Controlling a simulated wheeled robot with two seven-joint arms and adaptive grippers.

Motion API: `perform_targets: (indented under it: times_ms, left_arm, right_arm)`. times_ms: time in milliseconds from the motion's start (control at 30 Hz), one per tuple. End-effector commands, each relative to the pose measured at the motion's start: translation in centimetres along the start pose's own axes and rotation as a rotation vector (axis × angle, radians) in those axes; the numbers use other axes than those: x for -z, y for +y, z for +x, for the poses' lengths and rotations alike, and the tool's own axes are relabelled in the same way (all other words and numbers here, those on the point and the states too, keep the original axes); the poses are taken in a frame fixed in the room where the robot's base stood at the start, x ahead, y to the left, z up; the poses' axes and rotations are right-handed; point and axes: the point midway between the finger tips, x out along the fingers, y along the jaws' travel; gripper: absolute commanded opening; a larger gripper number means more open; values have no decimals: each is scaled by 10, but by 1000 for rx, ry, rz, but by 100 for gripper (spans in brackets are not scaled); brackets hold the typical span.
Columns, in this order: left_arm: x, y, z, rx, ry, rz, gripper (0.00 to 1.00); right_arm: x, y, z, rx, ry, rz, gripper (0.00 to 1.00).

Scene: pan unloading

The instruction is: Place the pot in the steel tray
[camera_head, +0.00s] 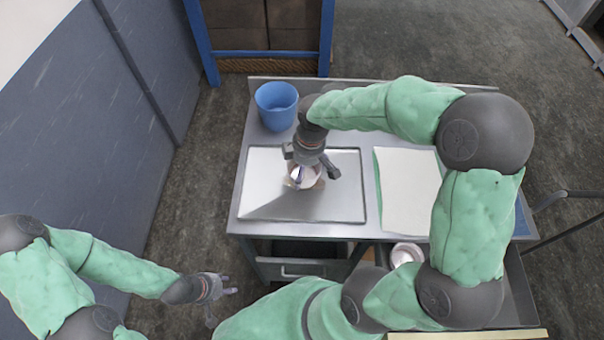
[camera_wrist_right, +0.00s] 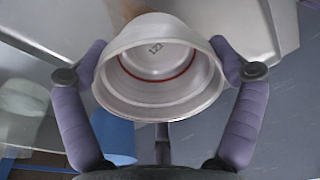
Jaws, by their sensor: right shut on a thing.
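The pot (camera_head: 303,178) is a small whitish vessel over the middle of the steel tray (camera_head: 262,172), largely covered by my right gripper (camera_head: 310,168) in the head view. In the right wrist view the pot (camera_wrist_right: 158,75) has a pale wall, a red ring and a printed number inside. The purple-grey fingers of my right gripper (camera_wrist_right: 160,72) press on its two sides. I cannot tell whether the pot touches the tray. My left gripper (camera_head: 222,302) is low at the left, away from the table, its fingers apart and empty.
A blue bucket (camera_head: 277,106) stands behind the tray on the metal table (camera_head: 240,226). A pale green-edged board (camera_head: 406,190) lies right of the tray. Another whitish round vessel (camera_head: 406,254) is near the front right, partly behind my arm. A grey wall (camera_head: 75,150) runs along the left.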

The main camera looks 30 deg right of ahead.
Motion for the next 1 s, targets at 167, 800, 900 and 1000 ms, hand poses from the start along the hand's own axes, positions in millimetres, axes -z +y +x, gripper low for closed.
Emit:
perform_targets:
  times_ms: [167, 800, 900, 1000]
  left_arm:
    - [0, -1, 2, 0, 0, 0, 40]
    - [1, -5, 14, 0, 0, 0, 40]
    - [1, -5, 14, 0, 0, 0, 40]
    - [1, -5, 14, 0, 0, 0, 40]
  right_arm:
    - [2, 6, 8, -1, 1, 0, 59]
    - [-1, 11, 46, -1, 1, 0, 59]
    - [-1, 11, 47, -1, 1, 0, 100]
    - [-1, 10, 47, -1, 1, 0, 100]
